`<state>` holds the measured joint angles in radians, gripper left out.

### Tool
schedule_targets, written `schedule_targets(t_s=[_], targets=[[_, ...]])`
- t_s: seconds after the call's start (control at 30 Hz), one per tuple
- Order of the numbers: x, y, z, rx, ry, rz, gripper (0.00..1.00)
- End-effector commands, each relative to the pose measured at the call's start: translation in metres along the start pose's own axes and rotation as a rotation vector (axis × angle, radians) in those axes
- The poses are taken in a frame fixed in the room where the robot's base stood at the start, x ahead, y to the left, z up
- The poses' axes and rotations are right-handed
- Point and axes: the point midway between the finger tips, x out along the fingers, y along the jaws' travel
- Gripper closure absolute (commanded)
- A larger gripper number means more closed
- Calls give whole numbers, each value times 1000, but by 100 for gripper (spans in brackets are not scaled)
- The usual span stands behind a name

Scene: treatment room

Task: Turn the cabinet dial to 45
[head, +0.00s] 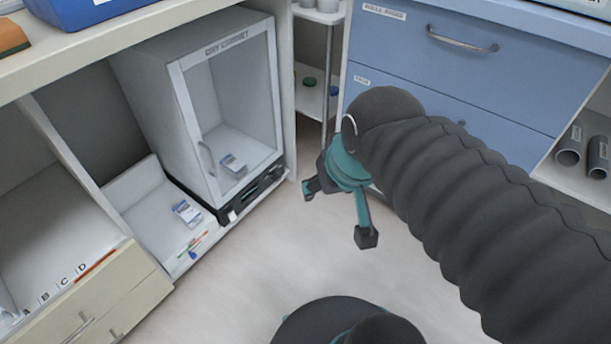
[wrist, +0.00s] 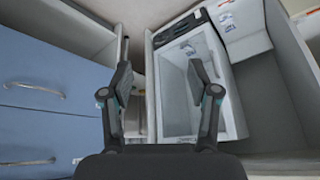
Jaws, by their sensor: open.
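The dry cabinet (head: 185,100) stands in the lower bay of the counter, its glass door shut. A black panel (head: 250,192) runs along its base below the door. The dial on this panel is too small and dark to make out, and so is its setting. The cabinet also shows upside down in the wrist view (wrist: 225,95), with the black panel (wrist: 178,36) near the top. My gripper (head: 338,212) is open and empty, in front of and to the right of the cabinet, apart from it. Both fingers show in the wrist view (wrist: 160,82).
A small box (head: 187,212) and several coloured sticks (head: 190,244) lie on the shelf left of the cabinet. Blue drawers (head: 470,70) stand at the right, behind my arm. A metal post (head: 328,75) rises between them. The floor (head: 250,270) before the cabinet is clear.

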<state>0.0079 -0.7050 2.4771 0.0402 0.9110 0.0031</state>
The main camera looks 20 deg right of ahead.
Motion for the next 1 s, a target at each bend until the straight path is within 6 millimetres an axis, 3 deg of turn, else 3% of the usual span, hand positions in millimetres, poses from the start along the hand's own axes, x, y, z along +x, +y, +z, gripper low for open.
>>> schedule_targets(t_s=[0.27, 0.57, 1.0], targets=[[36, -28, -41, 203, -193, -150, 40], [93, -54, -97, 484, -405, -334, 40], [212, -66, -178, 923, -661, -606, 40]])
